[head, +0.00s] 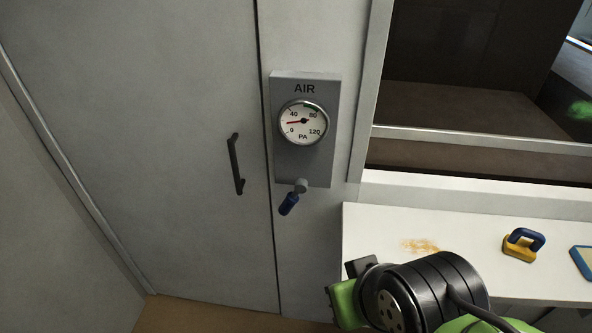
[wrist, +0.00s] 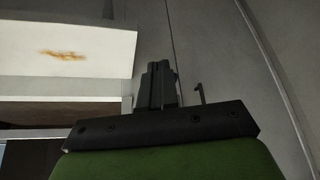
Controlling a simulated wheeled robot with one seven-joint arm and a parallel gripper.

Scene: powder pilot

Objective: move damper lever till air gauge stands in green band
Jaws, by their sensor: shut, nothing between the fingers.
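The air gauge (head: 304,122) is a round white dial marked 0 to 120 PA on a grey box. Its red needle points left, a little below the 40 mark. A small greenish arc shows near the top of the dial, too small to read exactly. My gripper (wrist: 160,84) is shut and empty in the wrist view. In the head view it is by the counter's front left corner, below and right of the lever, apart from it.
A tall grey door with a dark handle (head: 236,164) stands left of the gauge box (head: 306,172). A white counter (head: 380,222) at right bears an orange-brown powder patch (head: 421,246), a yellow-and-blue handled block (head: 522,244) and a blue-edged item (head: 582,262). The space below the lever is clear.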

